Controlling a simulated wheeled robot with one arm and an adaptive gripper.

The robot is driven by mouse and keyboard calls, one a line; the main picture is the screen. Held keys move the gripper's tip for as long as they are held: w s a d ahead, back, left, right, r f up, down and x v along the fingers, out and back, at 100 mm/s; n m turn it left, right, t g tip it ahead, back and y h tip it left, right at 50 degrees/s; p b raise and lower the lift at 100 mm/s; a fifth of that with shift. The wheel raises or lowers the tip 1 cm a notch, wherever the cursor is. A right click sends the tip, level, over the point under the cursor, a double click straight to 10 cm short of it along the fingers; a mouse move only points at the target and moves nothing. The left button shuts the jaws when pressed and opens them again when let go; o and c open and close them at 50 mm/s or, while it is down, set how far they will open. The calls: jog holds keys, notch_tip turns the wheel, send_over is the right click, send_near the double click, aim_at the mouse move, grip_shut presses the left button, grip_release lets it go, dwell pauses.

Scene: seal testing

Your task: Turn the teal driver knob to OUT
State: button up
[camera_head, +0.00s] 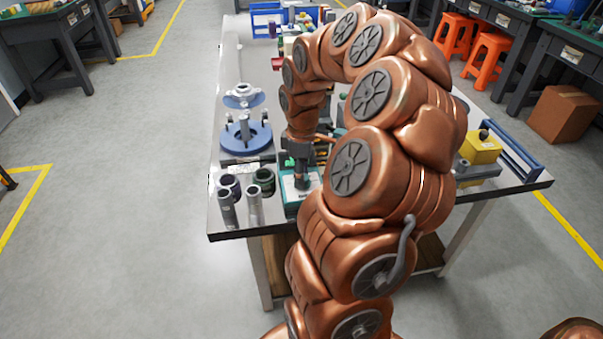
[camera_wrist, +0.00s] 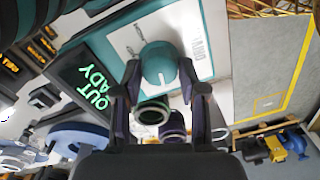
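The teal driver knob (camera_wrist: 159,63) is round, with a short pale line on its lower part, and rises from a white panel on a teal box (camera_wrist: 213,18). My gripper (camera_wrist: 160,70) has one finger on each side of the knob, and its fingertips appear to touch the knob's sides. A dark display (camera_wrist: 82,80) beside the panel shows green text, "OUT" and "ADY", partly cut off. In the head view my gripper (camera_head: 301,178) points down at the teal box (camera_head: 290,207) near the table's front edge; my arm hides much of the box.
Metal and dark cylinders (camera_head: 228,207) stand left of the box. A blue round fixture (camera_head: 246,135) stands behind them. A yellow block (camera_head: 481,147) and a blue rack (camera_head: 515,155) are at the table's right. The table's left edge strip is clear.

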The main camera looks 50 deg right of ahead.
jog(key=o, duration=0.3)
jog(key=r, duration=1.2)
jog(key=shift+w+d, duration=0.15)
jog(key=shift+d, duration=0.1)
dwell(0.5)
